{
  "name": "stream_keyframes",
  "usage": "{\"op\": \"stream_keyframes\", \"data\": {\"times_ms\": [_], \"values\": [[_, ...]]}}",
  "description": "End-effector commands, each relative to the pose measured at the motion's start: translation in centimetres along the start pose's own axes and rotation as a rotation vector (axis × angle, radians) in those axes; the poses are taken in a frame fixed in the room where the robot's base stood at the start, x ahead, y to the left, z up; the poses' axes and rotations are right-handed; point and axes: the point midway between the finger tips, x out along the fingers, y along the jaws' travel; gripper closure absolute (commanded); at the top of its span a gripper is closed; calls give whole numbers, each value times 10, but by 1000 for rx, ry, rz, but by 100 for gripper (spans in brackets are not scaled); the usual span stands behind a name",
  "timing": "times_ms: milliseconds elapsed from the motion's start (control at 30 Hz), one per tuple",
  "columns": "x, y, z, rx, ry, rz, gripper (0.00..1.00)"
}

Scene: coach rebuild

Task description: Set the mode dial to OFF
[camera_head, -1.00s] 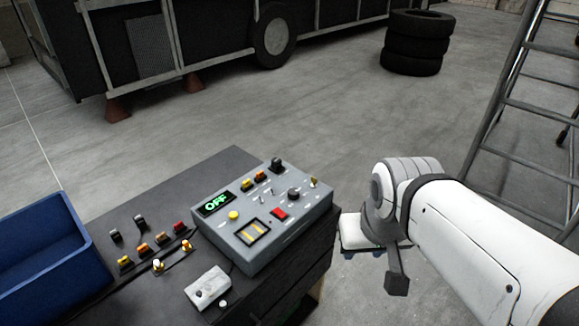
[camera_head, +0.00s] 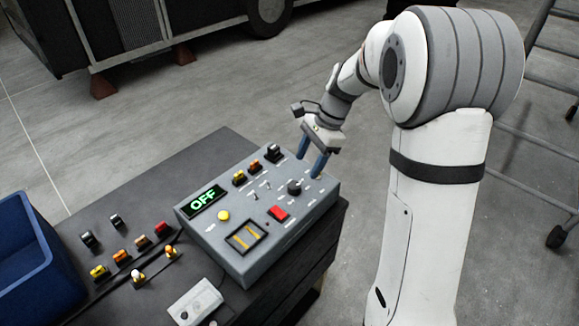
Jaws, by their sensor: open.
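The grey control box (camera_head: 215,238) stands on the dark bench. A black round knob (camera_head: 294,187), which looks like the mode dial, is on its right part; its pointer and labels are too small to read. The box's display (camera_head: 204,200) shows green letters reading OFF. My gripper (camera_head: 309,167) points down with its two blue fingers apart and nothing between them. It is just behind and to the right of the knob, near the box's back right edge. I cannot tell whether a fingertip touches the box.
Several loose switches and a white box (camera_head: 195,303) lie left and in front. A blue bin (camera_head: 38,262) is at far left. A ladder (camera_head: 535,150) stands right.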

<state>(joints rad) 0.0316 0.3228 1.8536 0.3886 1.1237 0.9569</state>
Motion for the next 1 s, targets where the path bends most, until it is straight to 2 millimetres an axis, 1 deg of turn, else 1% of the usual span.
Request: {"op": "stream_keyframes", "data": {"times_ms": [33,100,167,267,500,600,700,800,1000], "values": [[6,-5,-3,24,-11,5,43],[10,-8,-4,45,-20,9,43],[14,-10,-3,51,-23,11,43],[27,-10,-1,51,-26,16,43],[66,-9,3,44,-24,18,43],[79,-10,3,43,-24,17,43],[86,-9,4,42,-23,17,43],[90,-9,4,41,-22,16,43],[90,-9,4,40,-22,15,43]]}}
